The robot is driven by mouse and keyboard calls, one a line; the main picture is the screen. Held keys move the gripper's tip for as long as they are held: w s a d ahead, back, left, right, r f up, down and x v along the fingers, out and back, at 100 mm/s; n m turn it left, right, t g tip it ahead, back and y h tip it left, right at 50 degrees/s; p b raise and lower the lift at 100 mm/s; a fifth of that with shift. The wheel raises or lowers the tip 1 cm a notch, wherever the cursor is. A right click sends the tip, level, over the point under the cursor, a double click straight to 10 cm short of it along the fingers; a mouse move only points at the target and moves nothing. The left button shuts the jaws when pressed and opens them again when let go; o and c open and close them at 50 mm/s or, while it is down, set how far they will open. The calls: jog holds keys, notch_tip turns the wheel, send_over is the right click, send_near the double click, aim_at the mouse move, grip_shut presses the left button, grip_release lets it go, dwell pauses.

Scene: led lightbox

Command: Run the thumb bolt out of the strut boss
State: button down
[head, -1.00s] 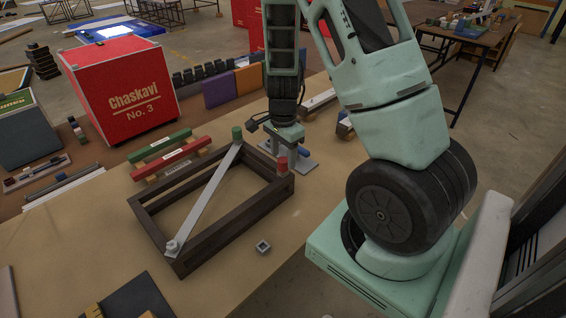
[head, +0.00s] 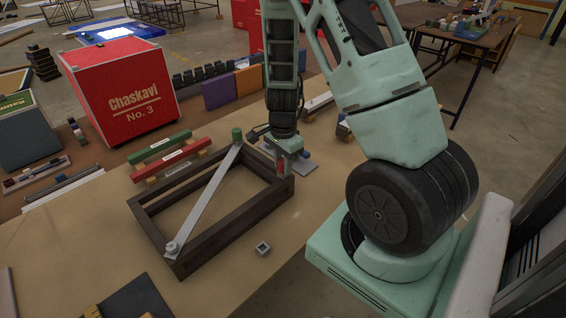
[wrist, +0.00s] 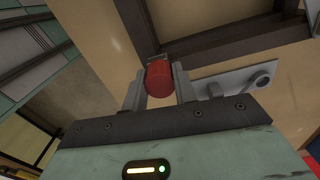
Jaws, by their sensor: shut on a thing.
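A red cylindrical knob (head: 282,170), which looks like the thumb bolt's head, stands at the right corner of the dark frame (head: 225,228). In the wrist view the red knob (wrist: 159,80) sits between the two fingers of my gripper (wrist: 158,72), which is shut on it. In the head view my gripper (head: 284,160) comes down on it from above and partly covers it. The bolt's shank and the boss are hidden. A grey strut (head: 204,200) lies diagonally across the frame, with a green cylinder (head: 237,134) at its far end and a grey knob (head: 172,247) at its near end.
A grey plate (head: 306,168) lies right beside the frame's right corner, close to my gripper. A small square metal piece (head: 263,249) lies in front. Red and green bars (head: 171,165) and a red box (head: 120,90) stand behind. The table front is mostly clear.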

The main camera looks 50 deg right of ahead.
jog(key=n+b, duration=0.1)
jog(key=n, duration=0.3)
jog(key=shift+f+n, duration=0.15)
jog(key=shift+n, duration=0.25)
jog(key=n, duration=0.5)
jog(key=shift+r+b, duration=0.2)
jog(key=shift+b, duration=0.15)
jog(key=shift+r+p, duration=2.25)
jog(key=shift+r, duration=0.35)
